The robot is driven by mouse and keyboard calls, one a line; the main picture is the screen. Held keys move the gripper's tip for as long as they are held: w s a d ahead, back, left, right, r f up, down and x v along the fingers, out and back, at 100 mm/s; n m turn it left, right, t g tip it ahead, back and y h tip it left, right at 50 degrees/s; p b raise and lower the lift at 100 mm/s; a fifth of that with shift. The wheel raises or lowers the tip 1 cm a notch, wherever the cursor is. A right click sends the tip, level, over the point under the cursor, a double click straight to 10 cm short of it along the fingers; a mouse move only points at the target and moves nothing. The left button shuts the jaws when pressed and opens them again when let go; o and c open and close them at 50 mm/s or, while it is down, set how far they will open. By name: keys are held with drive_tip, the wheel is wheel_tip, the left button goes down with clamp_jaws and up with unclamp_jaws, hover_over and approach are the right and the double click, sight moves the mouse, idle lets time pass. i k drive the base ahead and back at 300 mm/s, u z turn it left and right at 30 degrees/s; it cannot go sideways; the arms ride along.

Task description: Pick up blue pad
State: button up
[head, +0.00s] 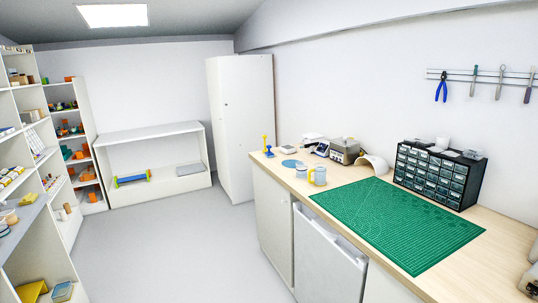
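A flat round blue pad (291,163) lies on the far end of the wooden bench (330,185), near its left edge. It is small in the view, and nothing clearly covers it. My gripper is not in the view, so I cannot see whether it is open or shut.
Near the pad stand yellow and blue small stands (265,143), mugs (319,176) and a grey bench device (345,150). A green cutting mat (400,222) and a dark drawer cabinet (438,176) lie nearer. Shelves (35,150) line the left. The grey floor (190,250) between is clear.

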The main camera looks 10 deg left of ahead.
sight(269, 154)
drive_tip(key=u, duration=0.5)
drive_tip(key=i, duration=1.3)
drive_tip(key=u, duration=0.7)
drive_tip(key=i, duration=2.55)
drive_tip(key=z, duration=0.5)
drive_tip(key=i, duration=1.15)
drive_tip(key=z, duration=1.4)
drive_tip(key=i, duration=0.85)
drive_tip(key=z, duration=0.3)
drive_tip(key=k, duration=0.9)
